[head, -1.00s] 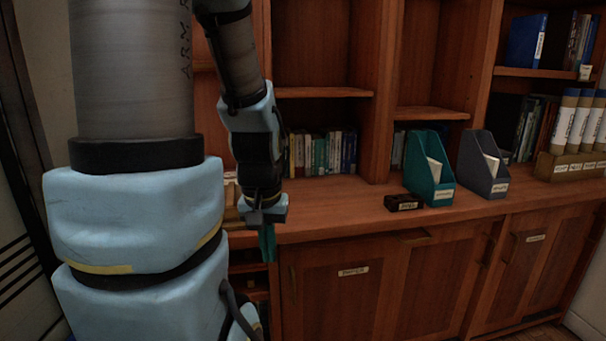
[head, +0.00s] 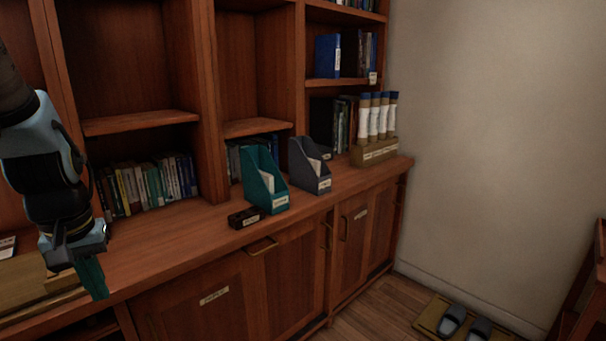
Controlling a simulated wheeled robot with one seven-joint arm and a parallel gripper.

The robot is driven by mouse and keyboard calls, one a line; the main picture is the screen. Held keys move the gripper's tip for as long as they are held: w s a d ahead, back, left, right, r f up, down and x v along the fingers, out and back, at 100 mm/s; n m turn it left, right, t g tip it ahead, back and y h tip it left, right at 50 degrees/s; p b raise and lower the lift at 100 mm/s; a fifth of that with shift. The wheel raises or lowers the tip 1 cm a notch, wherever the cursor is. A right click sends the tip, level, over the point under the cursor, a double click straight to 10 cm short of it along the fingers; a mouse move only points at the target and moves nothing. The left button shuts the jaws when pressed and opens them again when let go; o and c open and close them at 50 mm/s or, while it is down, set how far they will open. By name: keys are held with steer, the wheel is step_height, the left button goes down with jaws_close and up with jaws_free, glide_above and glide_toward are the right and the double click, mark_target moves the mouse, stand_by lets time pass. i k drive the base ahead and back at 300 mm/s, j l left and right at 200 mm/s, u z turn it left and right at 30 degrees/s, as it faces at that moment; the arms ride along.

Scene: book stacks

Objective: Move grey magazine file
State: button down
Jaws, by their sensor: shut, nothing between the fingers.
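The grey magazine file (head: 309,167) stands upright on the wooden counter, with papers inside and a white label low on its front. A teal magazine file (head: 264,182) stands just to its left, also labelled. My gripper (head: 92,278) is at the left of the head view, pointing down over the front edge of the counter. Its teal fingers are shut and hold nothing. It is well to the left of both files and touches neither.
A small dark labelled block (head: 246,218) sits before the teal file. A wooden rack of white rolls (head: 375,152) stands right of the grey file. The counter (head: 170,237) is bare between my gripper and the block. Slippers (head: 466,323) lie on a floor mat.

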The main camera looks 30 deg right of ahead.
mark_target(308, 172)
steer(key=l+u, duration=0.2)
steer(key=u, duration=0.35)
steer(key=l+u, duration=0.2)
steer(key=l, duration=0.25)
steer(key=k+l+u, duration=0.2)
steer(key=l, duration=0.2)
steer(key=l+u, duration=0.2)
steer(key=l, duration=0.25)
steer(key=k+l, duration=0.1)
steer(key=l, duration=0.3)
steer(key=k+l, duration=0.15)
steer(key=l, duration=0.2)
steer(key=k+l+u, duration=0.1)
steer(key=l, duration=0.3)
steer(key=k+l, duration=0.15)
steer(key=l, duration=0.2)
steer(key=k+l, duration=0.1)
steer(key=l, duration=0.25)
steer(key=k+l+u, duration=0.1)
steer(key=l, duration=1.2)
